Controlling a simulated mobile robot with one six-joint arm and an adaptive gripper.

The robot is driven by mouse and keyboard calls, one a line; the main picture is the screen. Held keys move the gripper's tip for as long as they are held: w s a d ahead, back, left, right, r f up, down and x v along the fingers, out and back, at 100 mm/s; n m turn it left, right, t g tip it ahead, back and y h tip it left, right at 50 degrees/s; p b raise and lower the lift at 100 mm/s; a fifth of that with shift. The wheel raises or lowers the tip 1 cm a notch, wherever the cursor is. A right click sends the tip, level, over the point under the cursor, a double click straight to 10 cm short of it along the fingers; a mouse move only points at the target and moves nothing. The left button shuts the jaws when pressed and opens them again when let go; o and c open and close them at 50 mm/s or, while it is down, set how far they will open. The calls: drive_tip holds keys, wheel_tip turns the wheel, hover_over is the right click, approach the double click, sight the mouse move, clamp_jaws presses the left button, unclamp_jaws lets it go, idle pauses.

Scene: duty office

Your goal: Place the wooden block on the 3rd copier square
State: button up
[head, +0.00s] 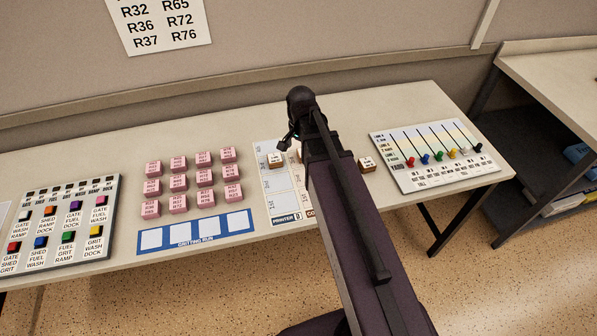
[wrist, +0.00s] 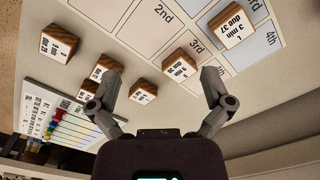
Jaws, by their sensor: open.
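My gripper (wrist: 161,75) is open and empty, with its fingers spread above the table; it shows small in the head view (head: 288,140). Several wooden blocks with white printed tops lie below. One wooden block (wrist: 178,70) is beside the "3rd" label (wrist: 197,45) of the white copier column, toward my right finger; I cannot tell whether it is wholly inside one square. Another block (wrist: 233,25) is on the bluish printer grid. Loose blocks (wrist: 143,92), (wrist: 105,68) and (wrist: 58,43) lie left of the grid. My arm hides most of the copier sheet in the head view.
Pink blocks (head: 178,183) stand in rows left of the printer sheet (head: 272,203), above a blue strip (head: 195,233). A slider board (head: 432,157) lies at the right end, a button panel (head: 60,225) at the left. A wall rises behind the table.

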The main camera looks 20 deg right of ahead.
drive_tip(key=s+a+n, duration=0.3)
drive_tip(key=s+n, duration=0.6)
drive_tip(key=shift+a, duration=0.15)
